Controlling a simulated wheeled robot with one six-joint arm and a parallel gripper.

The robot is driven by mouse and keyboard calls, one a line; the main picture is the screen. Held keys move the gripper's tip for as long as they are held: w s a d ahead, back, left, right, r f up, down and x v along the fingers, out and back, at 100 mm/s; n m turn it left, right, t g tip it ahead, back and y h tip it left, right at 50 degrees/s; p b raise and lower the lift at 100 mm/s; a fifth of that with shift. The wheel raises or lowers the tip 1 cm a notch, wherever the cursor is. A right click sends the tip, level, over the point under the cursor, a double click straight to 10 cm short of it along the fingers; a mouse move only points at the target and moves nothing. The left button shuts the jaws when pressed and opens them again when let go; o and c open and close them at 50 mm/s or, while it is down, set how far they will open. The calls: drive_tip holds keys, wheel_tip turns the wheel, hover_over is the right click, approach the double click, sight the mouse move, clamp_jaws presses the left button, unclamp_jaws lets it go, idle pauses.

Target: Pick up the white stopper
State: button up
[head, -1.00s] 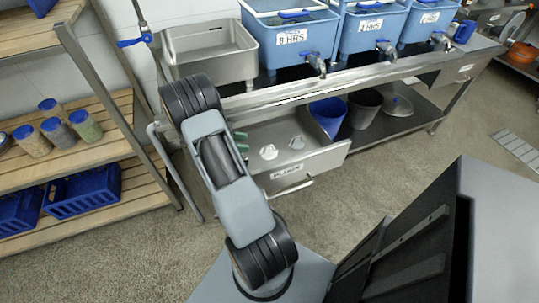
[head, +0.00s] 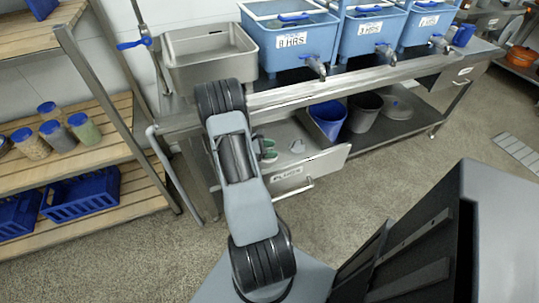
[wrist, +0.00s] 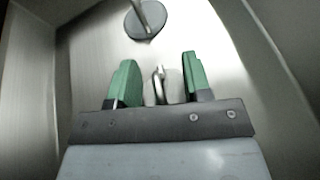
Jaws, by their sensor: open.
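My gripper (wrist: 158,82) is open, its two green fingers pointing into a steel drawer (head: 330,164). A pale stopper with an upright handle (wrist: 159,84), seemingly the white one, stands between the fingers in the wrist view, with a visible gap to each finger. Its lower part is hidden by the gripper body. My arm hides it in the head view. A grey round stopper with a post (wrist: 146,20) lies farther off; it also shows in the head view (head: 297,146).
The drawer walls (wrist: 25,80) rise around my gripper. The steel bench edge (head: 350,84) is above the drawer. Blue tubs (head: 290,45) with taps and a steel basin (head: 208,55) stand on the bench. A blue bucket (head: 328,118) is on the lower shelf.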

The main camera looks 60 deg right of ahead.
drive_tip(key=shift+s+d+f, duration=0.15)
drive_tip(key=shift+s+d, duration=0.15)
drive_tip(key=shift+c, duration=0.4)
clamp_jaws()
